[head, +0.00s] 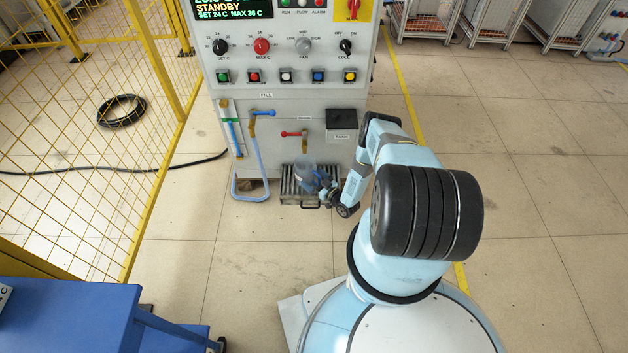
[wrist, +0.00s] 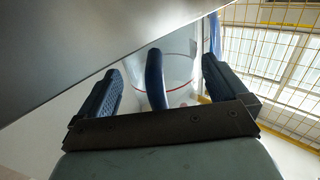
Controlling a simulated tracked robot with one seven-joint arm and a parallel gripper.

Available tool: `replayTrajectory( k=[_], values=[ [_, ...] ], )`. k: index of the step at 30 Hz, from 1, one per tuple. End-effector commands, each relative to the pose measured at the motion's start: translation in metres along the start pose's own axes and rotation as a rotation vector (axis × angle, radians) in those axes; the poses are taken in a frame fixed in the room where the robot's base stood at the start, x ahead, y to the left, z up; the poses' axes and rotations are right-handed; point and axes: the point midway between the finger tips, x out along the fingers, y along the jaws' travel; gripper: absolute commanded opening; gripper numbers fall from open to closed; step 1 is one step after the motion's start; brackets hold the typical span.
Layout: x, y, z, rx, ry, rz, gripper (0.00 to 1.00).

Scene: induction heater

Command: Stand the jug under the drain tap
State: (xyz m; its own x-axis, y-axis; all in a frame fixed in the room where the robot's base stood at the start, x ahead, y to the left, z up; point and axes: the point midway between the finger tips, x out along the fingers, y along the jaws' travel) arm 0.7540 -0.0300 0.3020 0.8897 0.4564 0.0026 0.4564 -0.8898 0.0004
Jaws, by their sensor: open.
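The clear jug (head: 304,173) stands on the slatted drip tray (head: 288,186) at the foot of the machine, apparently upright. It is below the red-handled drain tap (head: 296,134) in the head view; exact alignment with the spout is hard to tell. My gripper (head: 326,187) is low at the jug's right side. In the wrist view, my gripper (wrist: 161,70) is open, with one finger on each side of the jug's blue handle (wrist: 155,78). Gaps show between the handle and both fingers. The jug's clear wall with a red line (wrist: 180,88) is behind the handle.
The machine's front panel (head: 285,78) carries knobs and buttons. A blue-handled fill tap (head: 262,113) with a pale hose (head: 259,160) is left of the drain tap. A black box (head: 341,119) is to its right. A yellow fence (head: 150,130) stands left; floor in front is clear.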

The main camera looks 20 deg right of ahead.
Motion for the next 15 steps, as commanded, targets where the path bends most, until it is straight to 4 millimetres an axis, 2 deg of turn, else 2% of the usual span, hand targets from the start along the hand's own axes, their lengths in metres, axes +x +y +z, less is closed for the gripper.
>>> replayTrajectory(
  k=[15],
  values=[
    [-0.091, -0.001, 0.001, 0.003, -0.004, 0.0, 1.0]
  ],
)
